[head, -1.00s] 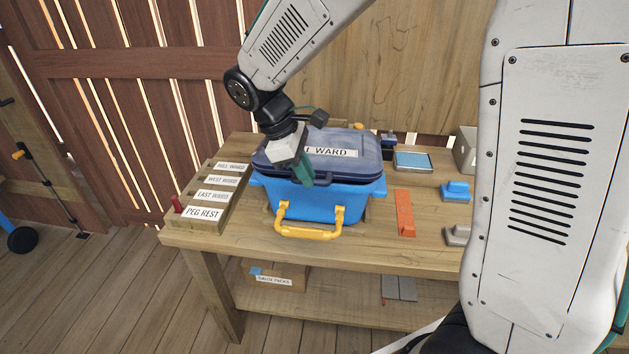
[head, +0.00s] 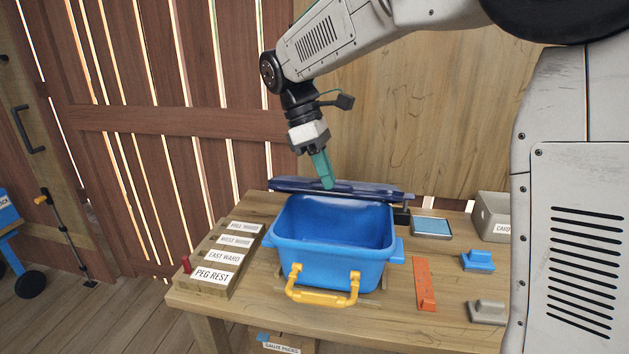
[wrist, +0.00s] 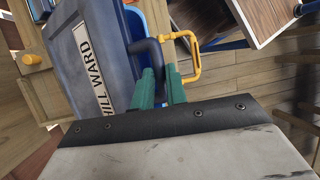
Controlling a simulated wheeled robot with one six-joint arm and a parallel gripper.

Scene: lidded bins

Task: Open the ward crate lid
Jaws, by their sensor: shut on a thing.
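The blue ward crate (head: 335,262) stands on the wooden bench with its yellow front handle (head: 322,294) toward me. Its dark blue lid (head: 375,190) is raised at the back and shows nearly edge-on in the head view. The crate's mouth is uncovered, and no contents show in the part of the inside I see.
A rack of labelled wooden slats (head: 215,262) with a red peg (head: 186,264) stands left of the crate. An orange piece (head: 424,284), a blue block (head: 478,261), a grey block (head: 487,311), a blue-topped pad (head: 432,227) and a grey box (head: 494,215) lie right.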

